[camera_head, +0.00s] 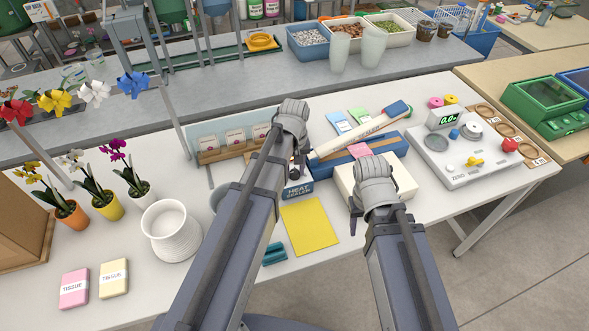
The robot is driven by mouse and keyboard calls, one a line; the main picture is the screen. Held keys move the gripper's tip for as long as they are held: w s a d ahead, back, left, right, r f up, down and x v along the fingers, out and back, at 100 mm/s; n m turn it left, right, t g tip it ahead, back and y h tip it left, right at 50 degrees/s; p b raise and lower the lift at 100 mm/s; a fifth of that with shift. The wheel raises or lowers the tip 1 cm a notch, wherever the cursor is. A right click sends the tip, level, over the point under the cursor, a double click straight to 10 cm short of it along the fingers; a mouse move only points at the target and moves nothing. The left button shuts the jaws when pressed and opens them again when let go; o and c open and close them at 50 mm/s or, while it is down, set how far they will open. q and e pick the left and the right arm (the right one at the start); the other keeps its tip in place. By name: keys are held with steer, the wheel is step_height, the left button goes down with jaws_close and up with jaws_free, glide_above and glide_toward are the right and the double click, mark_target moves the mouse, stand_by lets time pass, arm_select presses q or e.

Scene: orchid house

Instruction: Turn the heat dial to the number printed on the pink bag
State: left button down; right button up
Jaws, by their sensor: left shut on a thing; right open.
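The heat sealer (393,148) is a blue body with a long pale lever (350,137) tipped in blue and red, and a "HEAT SEALER" label (299,189) at its near left end. My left gripper (296,168) is at that end, shut on a small part that appears to be the heat dial. The fingers and wrist mostly hide it, so its setting cannot be read. A small pink piece, probably the pink bag (359,150), lies at the sealer under the lever. Its number is not legible. My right gripper (355,215) is open and empty beside a white box (400,178).
A yellow sheet (310,226) lies in front of the sealer. Blue (338,122) and green (358,115) packets lie behind it. A white scale (480,155) stands right. White stacked pots (171,232), orchids and tissue packs (75,288) are left.

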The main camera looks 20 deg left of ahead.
arm_select(q)
steer(key=m, duration=1)
steer(key=shift+m, duration=2.1)
steer(key=shift+c, duration=2.4)
jaws_free()
